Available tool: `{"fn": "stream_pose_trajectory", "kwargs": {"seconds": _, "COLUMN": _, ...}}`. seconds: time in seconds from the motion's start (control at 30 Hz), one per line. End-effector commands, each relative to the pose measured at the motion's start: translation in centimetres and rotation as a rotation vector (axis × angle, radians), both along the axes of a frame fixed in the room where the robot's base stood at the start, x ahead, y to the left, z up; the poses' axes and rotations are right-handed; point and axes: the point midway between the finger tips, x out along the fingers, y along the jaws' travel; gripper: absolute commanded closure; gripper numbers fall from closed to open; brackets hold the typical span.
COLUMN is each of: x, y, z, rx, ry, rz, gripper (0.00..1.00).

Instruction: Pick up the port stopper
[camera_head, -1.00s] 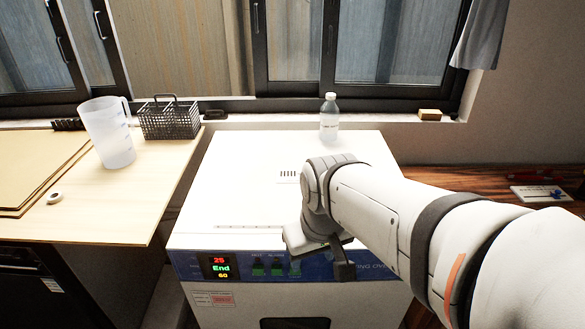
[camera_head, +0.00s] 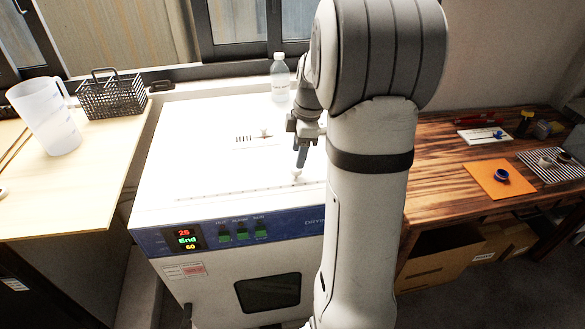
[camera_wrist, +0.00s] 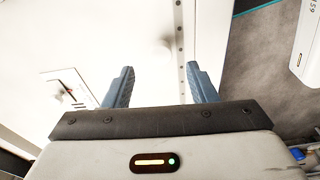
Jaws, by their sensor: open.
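A small white port stopper (camera_head: 296,178) sits on the white top of the drying oven (camera_head: 205,170), near its front edge. It is pale against the pale top and hard to make out. In the wrist view it seems to be the faint round white shape (camera_wrist: 163,50) just beyond the fingertips, roughly centred between them. My gripper (camera_head: 301,160) points down just above the stopper. In the wrist view my gripper (camera_wrist: 160,72) shows two blue fingers spread apart with nothing between them.
A vent slider with a small knob (camera_head: 264,133) lies behind the stopper. A pitcher (camera_head: 48,118) and wire basket (camera_head: 112,96) stand left. A wooden bench (camera_head: 440,180) with an orange mat (camera_head: 490,180) is right.

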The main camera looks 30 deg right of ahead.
Motion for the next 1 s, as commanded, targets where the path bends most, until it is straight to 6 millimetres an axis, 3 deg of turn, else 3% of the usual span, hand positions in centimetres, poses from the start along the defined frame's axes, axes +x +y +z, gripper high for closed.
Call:
{"fn": "stream_pose_trajectory", "kwargs": {"seconds": 0.4, "x": 0.1, "y": 0.7, "z": -5.5, "rx": 0.001, "ry": 0.002, "rz": -0.001, "gripper": 0.48}}
{"fn": "stream_pose_trajectory", "kwargs": {"seconds": 0.7, "x": 0.2, "y": 0.8, "z": -6.1, "rx": -0.001, "ry": 0.0, "rz": 0.0, "gripper": 0.48}}
{"fn": "stream_pose_trajectory", "kwargs": {"seconds": 1.0, "x": 0.2, "y": 0.8, "z": -6.1, "rx": -0.001, "ry": 0.0, "rz": 0.0, "gripper": 0.72}}
